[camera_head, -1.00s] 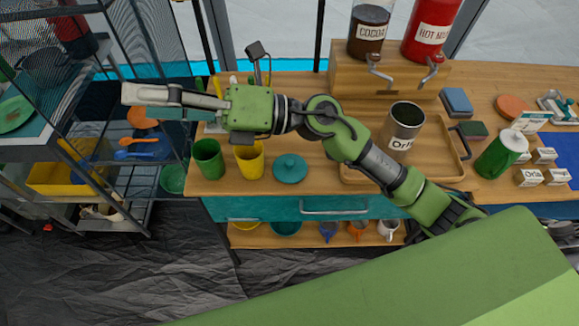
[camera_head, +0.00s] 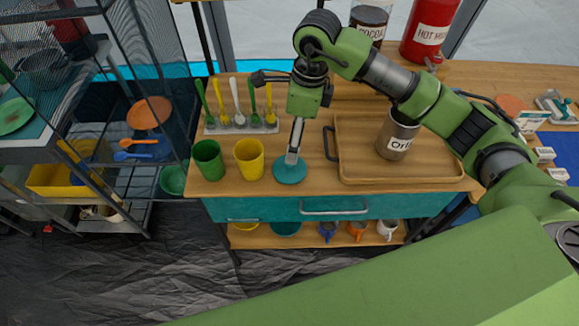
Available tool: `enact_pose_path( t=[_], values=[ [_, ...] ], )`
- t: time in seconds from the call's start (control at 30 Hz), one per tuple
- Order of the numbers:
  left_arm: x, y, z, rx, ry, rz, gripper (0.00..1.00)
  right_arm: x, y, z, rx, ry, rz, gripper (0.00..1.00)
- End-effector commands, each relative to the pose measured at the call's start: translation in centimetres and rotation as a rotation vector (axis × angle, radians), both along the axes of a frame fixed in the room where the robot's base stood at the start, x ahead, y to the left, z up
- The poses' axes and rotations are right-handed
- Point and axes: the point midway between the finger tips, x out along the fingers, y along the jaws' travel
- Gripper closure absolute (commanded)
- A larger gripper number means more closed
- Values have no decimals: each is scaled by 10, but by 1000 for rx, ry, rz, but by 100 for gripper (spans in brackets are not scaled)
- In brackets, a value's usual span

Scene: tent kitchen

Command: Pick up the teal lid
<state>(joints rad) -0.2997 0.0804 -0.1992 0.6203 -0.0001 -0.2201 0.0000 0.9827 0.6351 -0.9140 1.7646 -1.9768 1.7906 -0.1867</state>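The round teal lid (camera_head: 289,175) lies on the wooden counter near its front edge, just right of the yellow cup. My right gripper (camera_head: 292,158) points down over the lid, with its fingertips at the middle of the lid's top. The fingers are seen edge-on and cover the lid's knob, so I cannot tell whether they are open or closed around it. The lid looks flat on the counter. My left gripper is not in view.
A yellow cup (camera_head: 249,159) and a green cup (camera_head: 207,160) stand left of the lid. A rack of several spoons (camera_head: 240,125) is behind them. A wooden tray (camera_head: 360,172) with a metal canister (camera_head: 396,137) is to the right.

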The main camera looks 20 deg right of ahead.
Motion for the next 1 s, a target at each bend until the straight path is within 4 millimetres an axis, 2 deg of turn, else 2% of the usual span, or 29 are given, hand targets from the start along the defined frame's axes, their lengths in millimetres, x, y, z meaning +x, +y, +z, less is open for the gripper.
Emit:
enact_pose_path(
  t=[0.1,0.3,0.5,0.67,0.8,1.0],
  values=[
    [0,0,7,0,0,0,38,0,3,-24,2,6,1,18],
    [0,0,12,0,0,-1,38,2,7,-54,4,3,1,18],
    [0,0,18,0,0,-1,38,2,9,-66,4,3,2,18],
    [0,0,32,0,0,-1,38,1,11,-89,4,6,2,18],
    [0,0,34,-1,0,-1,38,3,13,-107,4,2,1,18],
    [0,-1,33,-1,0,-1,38,4,14,-113,5,0,3,18]
  ],
)
